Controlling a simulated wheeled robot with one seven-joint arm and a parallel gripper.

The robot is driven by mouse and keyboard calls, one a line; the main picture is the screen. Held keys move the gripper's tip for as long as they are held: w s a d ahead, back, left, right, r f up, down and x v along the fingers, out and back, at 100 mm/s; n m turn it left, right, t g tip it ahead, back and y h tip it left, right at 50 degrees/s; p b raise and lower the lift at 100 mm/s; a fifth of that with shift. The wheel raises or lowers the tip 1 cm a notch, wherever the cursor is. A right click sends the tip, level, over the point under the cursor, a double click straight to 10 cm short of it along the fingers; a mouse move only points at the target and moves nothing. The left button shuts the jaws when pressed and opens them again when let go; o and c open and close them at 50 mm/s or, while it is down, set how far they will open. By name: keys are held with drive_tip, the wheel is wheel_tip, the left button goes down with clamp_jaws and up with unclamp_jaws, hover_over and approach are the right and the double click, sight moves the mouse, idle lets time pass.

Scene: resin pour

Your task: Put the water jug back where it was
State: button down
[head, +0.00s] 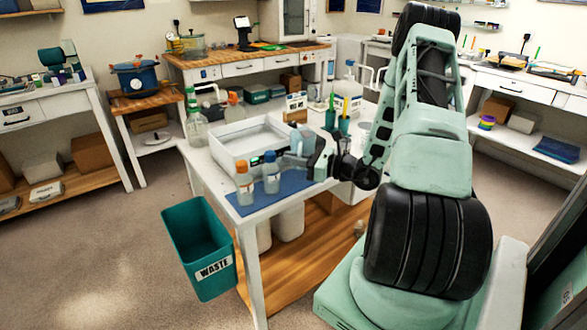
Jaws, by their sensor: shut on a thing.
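My gripper (312,160) is over the right part of the white worktable, near the blue mat (297,184). It is shut on a pale grey-blue vessel (297,142), which looks like the water jug. The vessel is small in view and partly covered by my gripper, so its outline and base are unclear. I cannot tell whether it touches the table.
A white tray (222,158) lies behind the bottles. Clear spray bottles (196,130) stand at the table's left back corner. A teal waste bin (197,250) is on the floor beside the table's front left.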

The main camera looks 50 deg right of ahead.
drive_tip(key=shift+f, duration=1.65)
drive_tip(key=shift+f, duration=0.2)
drive_tip(key=c, duration=1.5)
unclamp_jaws()
drive_tip(key=shift+r, duration=0.1)
